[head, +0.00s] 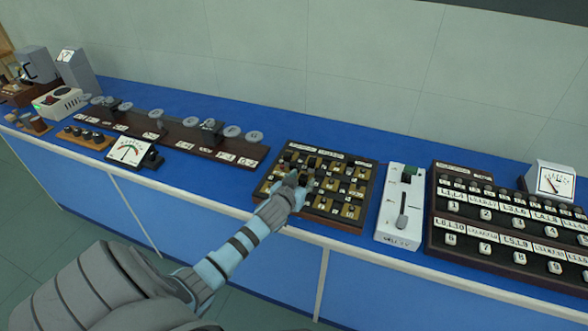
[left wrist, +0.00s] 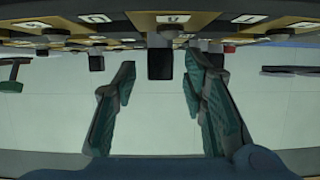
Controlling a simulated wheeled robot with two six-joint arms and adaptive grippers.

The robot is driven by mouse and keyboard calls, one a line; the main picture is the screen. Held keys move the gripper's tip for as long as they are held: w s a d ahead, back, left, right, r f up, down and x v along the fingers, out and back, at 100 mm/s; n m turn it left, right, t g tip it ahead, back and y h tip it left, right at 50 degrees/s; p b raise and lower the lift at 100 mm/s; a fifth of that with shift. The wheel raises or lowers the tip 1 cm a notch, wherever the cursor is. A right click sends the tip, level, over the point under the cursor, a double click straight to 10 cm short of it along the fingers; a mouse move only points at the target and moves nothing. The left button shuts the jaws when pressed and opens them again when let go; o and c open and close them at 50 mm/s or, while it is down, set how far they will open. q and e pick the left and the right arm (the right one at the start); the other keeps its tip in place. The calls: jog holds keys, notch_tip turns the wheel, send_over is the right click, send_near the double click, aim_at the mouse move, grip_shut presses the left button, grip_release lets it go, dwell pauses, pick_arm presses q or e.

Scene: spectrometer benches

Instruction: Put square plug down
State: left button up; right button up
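A dark square plug (left wrist: 160,63) shows in the left wrist view, which looks upside down. It is at the socket board (left wrist: 205,18), with its body projecting from the board. My left gripper (left wrist: 161,72) is open around it, one finger on each side, with a gap between each finger and the plug. There the gripper and arm hide part of the board, and I cannot pick out the plug clearly. My right gripper is not in view.
A white lever box (head: 400,228) stands just right of the board, then a black panel of labelled buttons (head: 475,245). A long brown board with round discs (head: 185,137) lies to the left, with a dial meter (head: 131,151) in front. Blue bench top is free behind.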

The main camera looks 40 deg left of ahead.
pick_arm(q)
jog(key=p+v, duration=0.1)
jog(key=v, duration=0.9)
jog(key=shift+s, duration=0.1)
